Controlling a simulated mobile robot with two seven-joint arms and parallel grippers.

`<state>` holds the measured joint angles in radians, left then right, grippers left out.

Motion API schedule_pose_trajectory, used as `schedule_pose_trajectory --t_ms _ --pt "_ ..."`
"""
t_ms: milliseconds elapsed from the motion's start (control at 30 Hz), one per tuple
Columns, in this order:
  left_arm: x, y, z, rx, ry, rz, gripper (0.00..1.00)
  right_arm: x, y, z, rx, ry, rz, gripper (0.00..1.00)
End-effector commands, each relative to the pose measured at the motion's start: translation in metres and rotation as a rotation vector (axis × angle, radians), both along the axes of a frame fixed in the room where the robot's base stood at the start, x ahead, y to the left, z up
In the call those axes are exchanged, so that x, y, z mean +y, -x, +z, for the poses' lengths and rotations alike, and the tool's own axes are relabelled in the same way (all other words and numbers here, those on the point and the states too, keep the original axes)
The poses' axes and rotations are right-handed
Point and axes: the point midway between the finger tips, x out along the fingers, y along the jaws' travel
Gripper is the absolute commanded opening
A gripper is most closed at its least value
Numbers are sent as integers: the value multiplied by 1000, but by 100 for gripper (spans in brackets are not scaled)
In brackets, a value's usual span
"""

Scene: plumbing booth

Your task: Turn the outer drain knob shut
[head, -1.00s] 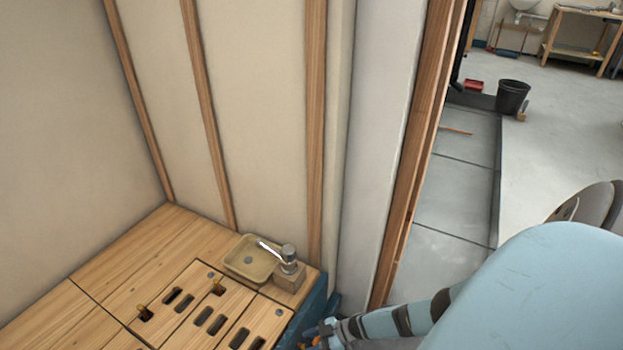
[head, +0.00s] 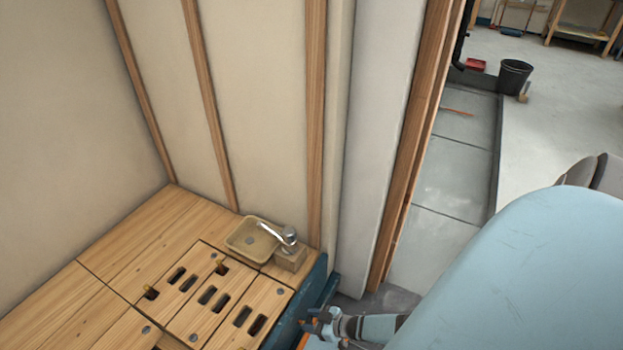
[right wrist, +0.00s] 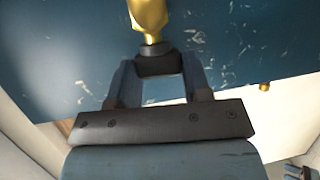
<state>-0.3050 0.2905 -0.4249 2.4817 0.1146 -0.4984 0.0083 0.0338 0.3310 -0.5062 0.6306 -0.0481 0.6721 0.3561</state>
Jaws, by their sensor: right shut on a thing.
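In the right wrist view, a brass drain fitting (right wrist: 150,18) comes out of the blue panel (right wrist: 230,45). A dark knob (right wrist: 158,62) sits at its end. The two fingers of my right gripper (right wrist: 160,80) are on either side of this knob and shut on it. In the head view my right gripper (head: 314,326) is low at the centre, beside the blue side of the wooden bench; the knob is hidden there. A second small brass piece (right wrist: 264,87) shows at the right of the wrist view.
The wooden bench top (head: 130,235) has slots with small brass parts. A tan basin (head: 250,240) with a metal tap (head: 285,237) stands at its right corner. A white post (head: 375,150) rises behind. A black bucket (head: 514,77) stands on the open floor.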

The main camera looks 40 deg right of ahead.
Motion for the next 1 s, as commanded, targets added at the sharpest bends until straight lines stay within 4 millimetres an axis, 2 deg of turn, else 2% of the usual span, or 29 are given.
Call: schedule_pose_trajectory --t_ms 500,533,567,867,1000 --pt "0 0 -1 6 1 0 43 0 1 0 0 2 -27 21" --pt "0 0 -1 5 0 0 43 0 1 0 0 2 -27 49" --pt "0 0 -1 5 0 0 43 0 1 0 0 2 -27 55" --pt "0 0 0 5 0 0 43 -1 2 1 0 0 -26 55" --pt "-1 1 6 21 9 -4 43 -5 13 8 1 0 -26 55"
